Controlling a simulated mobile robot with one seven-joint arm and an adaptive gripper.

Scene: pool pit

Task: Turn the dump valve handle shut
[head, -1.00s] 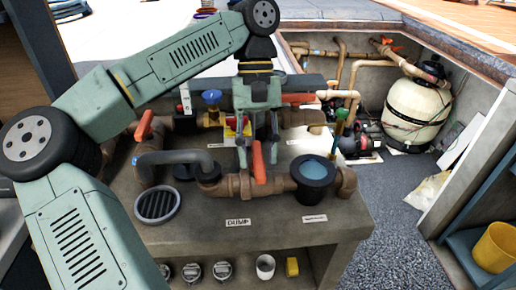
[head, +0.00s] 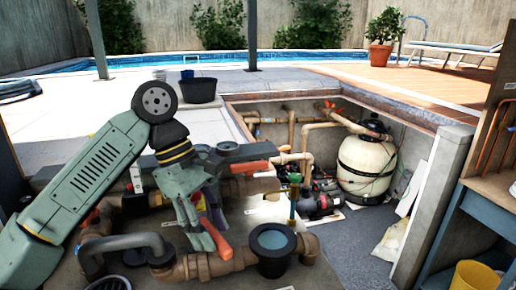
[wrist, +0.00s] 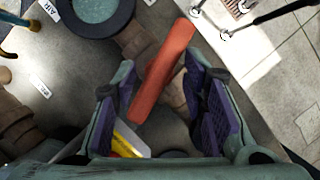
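The dump valve handle, an orange-red lever (head: 217,240), sits on the brown pipe (head: 202,266) on the bench. In the head view it slants down to the right, partly hidden by a finger. In the wrist view the handle (wrist: 163,72) lies diagonally across the brown pipe. My gripper (head: 207,232) is over it, with its fingers reaching down around the handle. In the wrist view my gripper (wrist: 168,100) is open, a purple pad on each side of the lever. A gap shows on the right; the left finger is close, and contact there cannot be told.
A round dark-rimmed pot (head: 272,250) sits on the pipe right of the handle. A bent grey pipe (head: 120,242) stands to the left. Another orange handle (head: 249,167) lies behind my gripper. The pit with the cream tank (head: 366,165) is to the right.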

